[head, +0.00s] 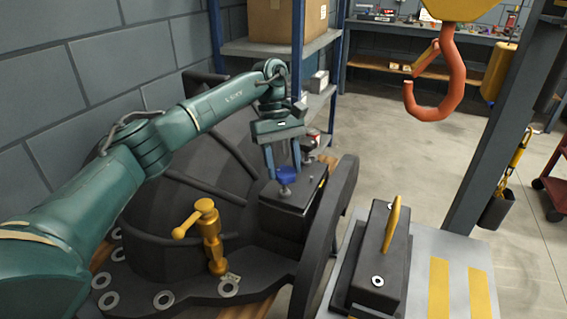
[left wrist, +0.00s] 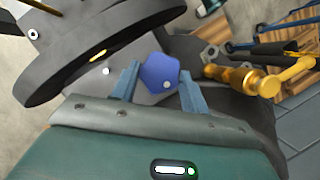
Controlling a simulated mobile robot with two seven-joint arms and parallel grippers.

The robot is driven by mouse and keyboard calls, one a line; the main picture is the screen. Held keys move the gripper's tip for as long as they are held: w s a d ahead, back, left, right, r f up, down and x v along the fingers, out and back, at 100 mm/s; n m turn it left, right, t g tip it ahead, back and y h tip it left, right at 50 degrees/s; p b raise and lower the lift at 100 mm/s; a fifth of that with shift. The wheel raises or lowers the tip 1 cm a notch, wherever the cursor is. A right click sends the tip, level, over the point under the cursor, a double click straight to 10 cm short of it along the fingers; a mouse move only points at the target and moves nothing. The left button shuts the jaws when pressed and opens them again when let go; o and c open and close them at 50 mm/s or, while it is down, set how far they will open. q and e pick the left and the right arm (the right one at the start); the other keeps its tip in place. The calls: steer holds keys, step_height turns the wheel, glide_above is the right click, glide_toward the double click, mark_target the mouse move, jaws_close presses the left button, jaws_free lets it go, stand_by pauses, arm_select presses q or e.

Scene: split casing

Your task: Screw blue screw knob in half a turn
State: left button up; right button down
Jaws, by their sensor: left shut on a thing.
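The blue screw knob (head: 287,174) sits on top of a dark box-like block (head: 290,200) on the casing. My left gripper (head: 283,172) reaches down on it from above, its two blue-grey fingers on either side of the knob. In the left wrist view the lobed blue knob (left wrist: 159,72) lies between the fingertips (left wrist: 158,78), and the gripper is shut on it. The knob's screw shaft is hidden. The dark casing (head: 190,190) fills the middle of the head view. My right gripper is not in view.
A brass valve-like fitting (head: 211,235) stands on the casing flange, left of the block. A red crane hook (head: 437,85) hangs at upper right. A dark block with a yellow handle (head: 385,255) stands on a grey platform at lower right. Shelving (head: 290,45) stands behind.

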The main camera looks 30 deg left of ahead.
arm_select(q)
steer(key=o, duration=1)
steer(key=shift+p+v, duration=1.65)
steer(key=shift+v, duration=4.95)
